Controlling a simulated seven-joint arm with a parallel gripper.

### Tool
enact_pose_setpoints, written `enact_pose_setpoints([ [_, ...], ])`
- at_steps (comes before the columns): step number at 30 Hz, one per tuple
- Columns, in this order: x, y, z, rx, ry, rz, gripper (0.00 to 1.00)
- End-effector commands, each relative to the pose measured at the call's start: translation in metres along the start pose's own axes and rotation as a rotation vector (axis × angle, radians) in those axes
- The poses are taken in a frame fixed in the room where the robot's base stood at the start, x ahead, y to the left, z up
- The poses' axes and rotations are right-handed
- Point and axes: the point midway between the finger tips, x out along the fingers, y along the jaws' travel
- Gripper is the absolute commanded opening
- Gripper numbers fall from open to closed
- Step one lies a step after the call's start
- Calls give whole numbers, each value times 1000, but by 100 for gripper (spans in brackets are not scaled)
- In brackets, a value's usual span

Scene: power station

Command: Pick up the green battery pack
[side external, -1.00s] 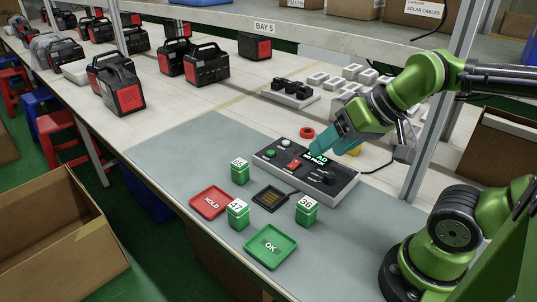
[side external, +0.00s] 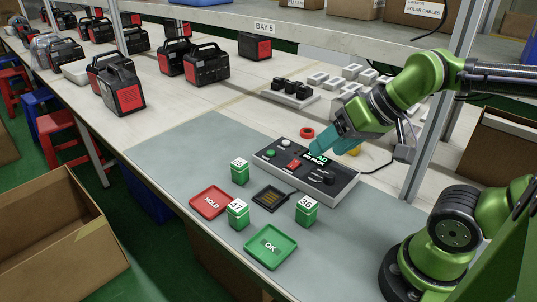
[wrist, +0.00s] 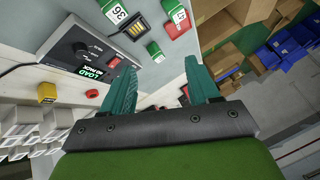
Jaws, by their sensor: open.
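Three green battery packs with white numbered tops stand upright on the grey mat (side external: 200,150). One pack (side external: 240,172) is behind the red HOLD tray (side external: 210,202), pack 47 (side external: 238,213) is at that tray's right edge, and pack 36 (side external: 307,210) is farther right. Pack 36 (wrist: 114,12) and pack 47 (wrist: 177,22) also show in the wrist view, with part of a third pack (wrist: 154,50). My gripper (side external: 325,145) has teal fingers, is open and empty, and hangs over the control box, apart from the packs. Its two fingers (wrist: 163,90) are spread in the wrist view.
The control box (side external: 275,172) with buttons and a display is below my gripper. A black slotted socket (side external: 271,197) lies among the packs, and a green OK tray (side external: 270,247) sits near the front edge. Black-and-red power stations (side external: 120,88) stand at the back left.

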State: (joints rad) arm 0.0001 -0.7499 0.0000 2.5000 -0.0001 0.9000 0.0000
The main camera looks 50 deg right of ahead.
Motion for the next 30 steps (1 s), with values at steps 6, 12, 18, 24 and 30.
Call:
enact_pose_setpoints([
  [6,0,0,0,0,0,0,60],
  [12,0,0,0,0,0,0,67],
  [18,0,0,0,0,0,0,74],
  [24,6,1,2,2,-28,9,74],
  [30,38,7,-5,-37,-191,97,74],
])
